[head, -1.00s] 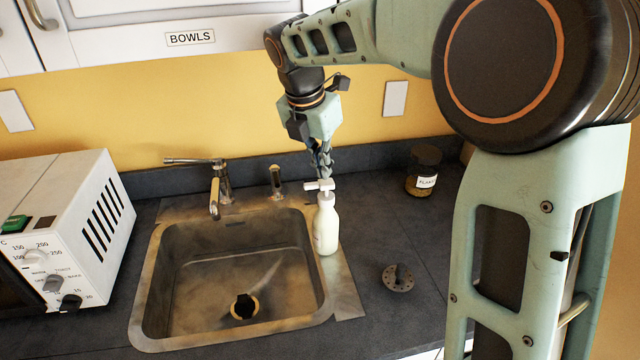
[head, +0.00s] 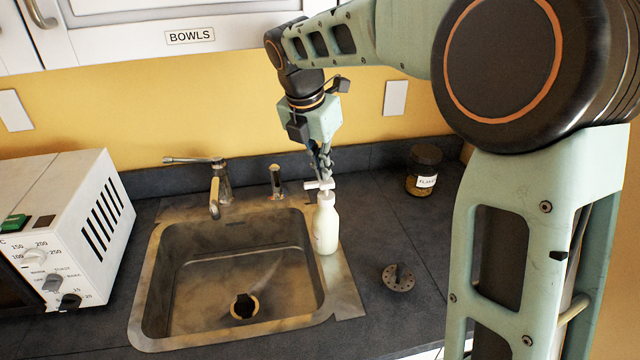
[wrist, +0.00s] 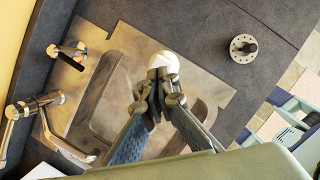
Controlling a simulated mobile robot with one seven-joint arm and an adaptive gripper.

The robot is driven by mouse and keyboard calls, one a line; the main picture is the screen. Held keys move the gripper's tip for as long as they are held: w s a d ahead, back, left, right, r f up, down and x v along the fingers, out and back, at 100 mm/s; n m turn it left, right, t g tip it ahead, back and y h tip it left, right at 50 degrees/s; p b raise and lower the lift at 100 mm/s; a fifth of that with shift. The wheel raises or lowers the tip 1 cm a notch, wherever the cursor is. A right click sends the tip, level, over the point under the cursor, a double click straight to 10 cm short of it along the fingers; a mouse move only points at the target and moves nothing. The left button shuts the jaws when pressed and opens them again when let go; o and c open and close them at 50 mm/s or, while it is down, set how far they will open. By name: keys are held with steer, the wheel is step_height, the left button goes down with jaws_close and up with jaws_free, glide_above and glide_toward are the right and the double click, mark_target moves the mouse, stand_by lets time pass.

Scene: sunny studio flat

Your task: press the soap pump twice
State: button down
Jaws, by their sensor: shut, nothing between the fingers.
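The soap pump bottle (head: 326,228) is white, stands upright on the right rim of the sink, and has a white pump head (head: 319,185) with its spout to the left. My gripper (head: 323,174) points down directly over the pump head, its fingers shut and empty. The fingertips appear to be at or just above the head; contact is hard to tell. In the wrist view my shut gripper (wrist: 159,84) covers much of the white bottle (wrist: 164,62) below it.
The sink (head: 235,275) lies left of the bottle, with a faucet (head: 218,187) behind it. A dark lidded jar (head: 424,170) and a round drain strainer (head: 398,278) are on the counter to the right. A white toaster oven (head: 70,225) stands at the left.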

mark_target(324, 184)
steer(key=shift+f+b, duration=0.7)
steer(key=shift+f, duration=0.9)
steer(key=shift+r, duration=0.1)
step_height(324, 184, up, 9)
steer(key=p, duration=0.9)
